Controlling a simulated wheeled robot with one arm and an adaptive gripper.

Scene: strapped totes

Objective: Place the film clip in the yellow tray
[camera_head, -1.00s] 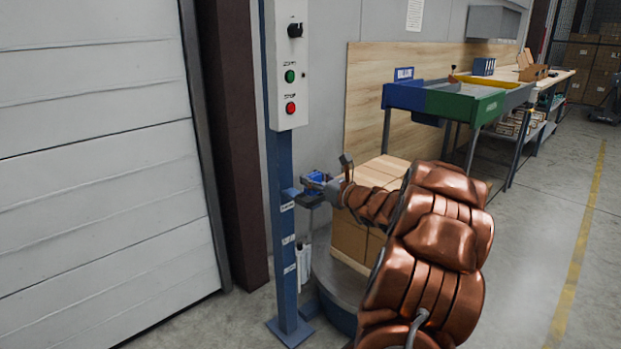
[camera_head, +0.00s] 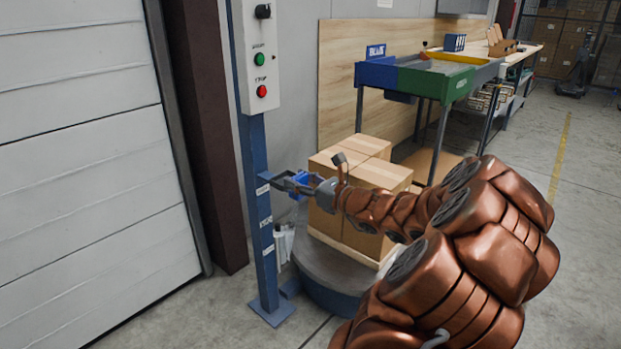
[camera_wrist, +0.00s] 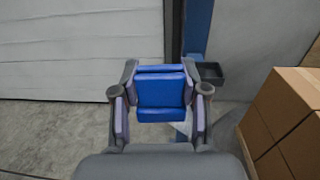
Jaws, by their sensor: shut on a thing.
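My gripper (camera_wrist: 160,100) is shut on a blue, blocky piece, which I take to be the film clip (camera_wrist: 160,88). The piece sits between the two finger pads in the wrist view. The yellow tray (camera_head: 455,57) is a strip of yellow on the raised bench at the back right. Its inside is mostly hidden.
A blue post (camera_head: 259,205) with a button panel (camera_head: 259,60) stands by my gripper. A small dark holder (camera_wrist: 209,73) is on it. Cardboard boxes (camera_head: 380,176) stand on a round grey base (camera_head: 338,277). Floor at right is clear.

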